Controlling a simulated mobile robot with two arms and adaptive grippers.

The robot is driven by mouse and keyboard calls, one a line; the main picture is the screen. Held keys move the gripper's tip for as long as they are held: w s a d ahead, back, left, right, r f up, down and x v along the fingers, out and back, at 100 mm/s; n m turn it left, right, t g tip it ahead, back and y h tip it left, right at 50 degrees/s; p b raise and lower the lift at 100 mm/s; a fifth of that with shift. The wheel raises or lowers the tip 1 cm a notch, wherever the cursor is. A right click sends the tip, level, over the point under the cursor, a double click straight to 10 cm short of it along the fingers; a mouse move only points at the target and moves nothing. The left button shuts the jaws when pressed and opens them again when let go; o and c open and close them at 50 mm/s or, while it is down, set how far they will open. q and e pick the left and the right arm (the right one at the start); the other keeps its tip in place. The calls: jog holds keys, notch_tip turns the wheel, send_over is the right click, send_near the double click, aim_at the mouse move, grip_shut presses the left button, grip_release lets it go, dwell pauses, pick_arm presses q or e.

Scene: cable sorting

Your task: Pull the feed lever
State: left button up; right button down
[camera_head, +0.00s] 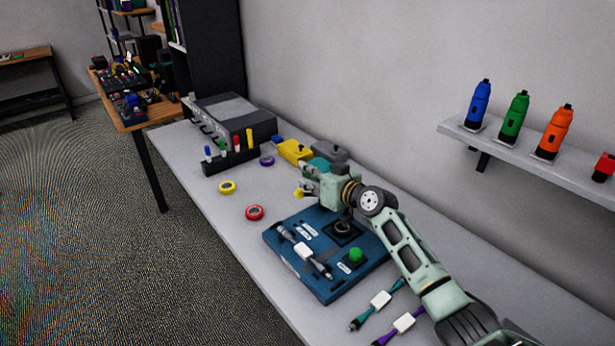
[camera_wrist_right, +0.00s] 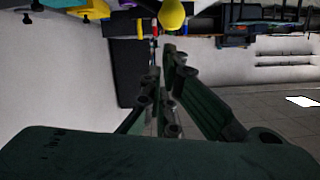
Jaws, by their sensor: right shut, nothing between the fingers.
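The blue control panel (camera_head: 292,268) lies on the table, with a round black socket (camera_head: 343,231) and a green button (camera_head: 355,255) on top. A small yellow knob (camera_head: 299,193) shows just left of my right gripper (camera_head: 308,172), which hangs above the panel's far side. I cannot clearly see a shaft joining knob and socket; my gripper and wrist cover that area. In the right wrist view a yellow ball (camera_wrist_right: 173,14) shows just beyond the fingers (camera_wrist_right: 165,70), which are closed together with nothing between them. My left gripper is not in view.
A cable with a white tag (camera_head: 302,251) lies on the panel. Two more tagged cables (camera_head: 380,299) lie near the front. Tape rings (camera_head: 255,213), a marker holder (camera_head: 232,161) and yellow and grey boxes (camera_head: 294,151) stand farther back.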

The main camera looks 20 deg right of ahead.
jog(key=shift+f, duration=0.55)
jog(key=shift+s+a+f, duration=0.1)
jog(key=shift+a, duration=0.05)
jog(key=shift+a+f+n, duration=0.1)
jog(key=shift+a+n, duration=0.1)
jog(key=shift+n, duration=0.1)
